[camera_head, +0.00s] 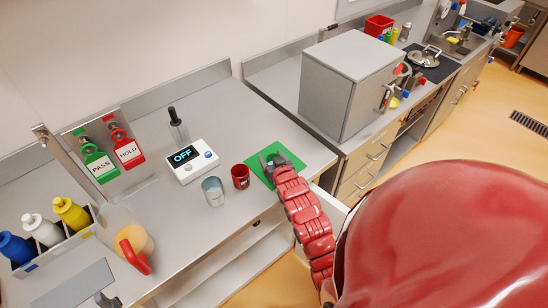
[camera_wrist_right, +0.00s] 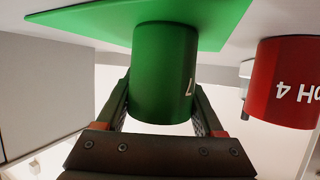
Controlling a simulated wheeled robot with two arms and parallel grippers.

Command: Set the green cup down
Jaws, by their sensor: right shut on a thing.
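The green cup (camera_wrist_right: 165,75) is between the two fingers of my right gripper (camera_head: 270,159), which is shut on it. The wrist picture is upside down, and a white "7" mark shows on the cup's side. The cup's base end meets the green mat (camera_head: 257,171) in the right wrist view (camera_wrist_right: 85,22); I cannot tell whether it touches. In the head view the gripper is over the mat and mostly hides the cup. My left gripper is not in view.
A red cup (camera_head: 240,177) marked pH 4 in the right wrist view (camera_wrist_right: 285,85) stands just left of the mat. A greyish cup (camera_head: 213,191) and a meter reading OFF (camera_head: 193,161) are farther left. A grey cabinet (camera_head: 340,90) stands behind to the right.

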